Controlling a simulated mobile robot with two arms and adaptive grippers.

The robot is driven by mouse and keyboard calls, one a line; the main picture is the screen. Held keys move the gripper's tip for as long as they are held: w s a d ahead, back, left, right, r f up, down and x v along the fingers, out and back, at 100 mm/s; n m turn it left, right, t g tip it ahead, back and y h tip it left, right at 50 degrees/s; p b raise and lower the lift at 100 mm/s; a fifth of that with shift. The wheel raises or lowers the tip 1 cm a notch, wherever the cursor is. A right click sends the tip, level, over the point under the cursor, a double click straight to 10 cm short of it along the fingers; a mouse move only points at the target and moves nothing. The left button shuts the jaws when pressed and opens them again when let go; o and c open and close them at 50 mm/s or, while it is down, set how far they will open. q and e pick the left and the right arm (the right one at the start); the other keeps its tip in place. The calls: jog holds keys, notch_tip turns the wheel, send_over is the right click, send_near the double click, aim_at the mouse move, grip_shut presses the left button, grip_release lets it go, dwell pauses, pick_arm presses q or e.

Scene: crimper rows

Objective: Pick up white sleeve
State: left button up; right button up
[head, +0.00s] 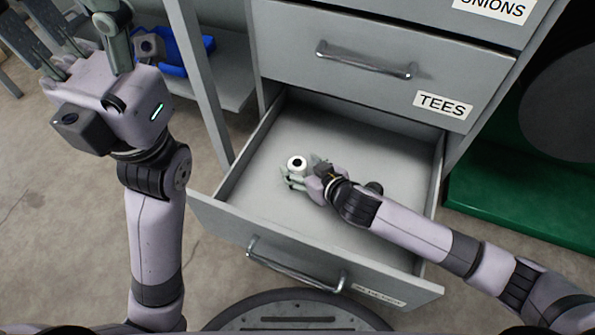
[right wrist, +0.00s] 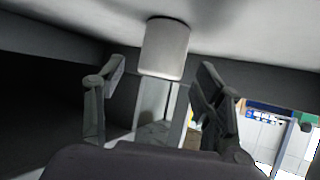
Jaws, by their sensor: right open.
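The white sleeve (head: 297,162), a short cylinder with a dark hole in its top, stands upright in the open drawer (head: 338,128). In the right wrist view the sleeve (right wrist: 164,48) shows against the pale drawer floor, between the fingertips and a little beyond them. My right gripper (head: 294,175) is open and low in the drawer, with its fingers on either side of the sleeve. I cannot tell whether a finger touches it. My left gripper (head: 78,38) is open and empty, above the floor at the upper left, away from the drawer.
Shut drawers above include one labelled TEES (head: 443,105). The open drawer's side walls and front with its handle (head: 296,268) surround my right gripper. A blue bin (head: 190,50) sits on a shelf at the left. A green base (head: 515,210) stands at the right. The drawer floor is otherwise clear.

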jog(key=shift+b+x, duration=0.4)
jog(key=shift+x, duration=1)
jog(key=shift+d, duration=0.1)
jog(key=shift+c, duration=0.4)
jog(key=c, duration=1.2)
